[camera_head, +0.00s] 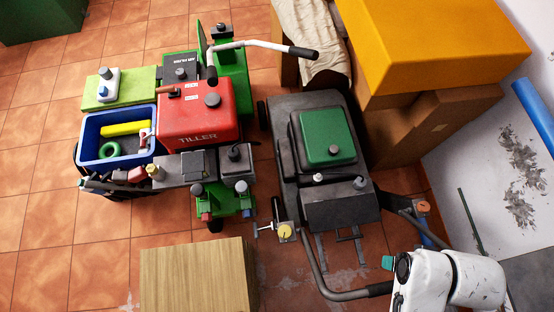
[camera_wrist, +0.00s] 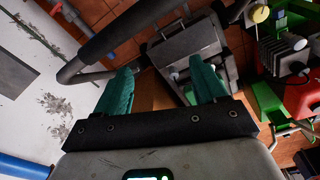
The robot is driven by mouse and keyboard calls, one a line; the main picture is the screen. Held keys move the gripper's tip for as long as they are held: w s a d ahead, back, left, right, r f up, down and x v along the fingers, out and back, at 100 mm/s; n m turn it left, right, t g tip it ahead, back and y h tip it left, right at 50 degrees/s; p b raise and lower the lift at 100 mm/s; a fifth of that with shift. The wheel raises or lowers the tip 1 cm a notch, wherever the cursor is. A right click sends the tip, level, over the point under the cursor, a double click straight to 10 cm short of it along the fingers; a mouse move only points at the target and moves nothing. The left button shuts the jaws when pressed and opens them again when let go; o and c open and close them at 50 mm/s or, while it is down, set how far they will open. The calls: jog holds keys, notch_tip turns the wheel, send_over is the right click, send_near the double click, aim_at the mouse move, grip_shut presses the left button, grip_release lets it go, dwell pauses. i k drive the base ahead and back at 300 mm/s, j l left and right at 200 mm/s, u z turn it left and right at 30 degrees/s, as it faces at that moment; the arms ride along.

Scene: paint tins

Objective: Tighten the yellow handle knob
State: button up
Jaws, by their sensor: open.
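The yellow handle knob (camera_head: 285,231) is a small round knob on a metal bracket at the lower left of the dark mower (camera_head: 341,208), where the bent handle bar (camera_head: 312,262) joins it.
The handle bar lies between my gripper and the knob. A red tiller (camera_head: 195,112) and a blue crate (camera_head: 82,148) stand at the left. A wooden block (camera_head: 197,275) is at the bottom. Cardboard boxes (camera_head: 425,125) and a white wall (camera_head: 480,165) bound the right.

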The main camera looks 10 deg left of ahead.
aim_at(285, 231)
jog(key=j+u, duration=0.15)
jog(key=k+j, duration=0.2)
jog(key=k, duration=0.25)
jog(key=k+j, duration=0.2)
jog(key=k, duration=0.25)
jog(key=k+j, duration=0.25)
jog(key=k, duration=0.2)
jog(key=i+j, duration=0.1)
jog(key=i, duration=0.55)
jog(key=i+j+z, duration=0.1)
jog(key=i, duration=0.5)
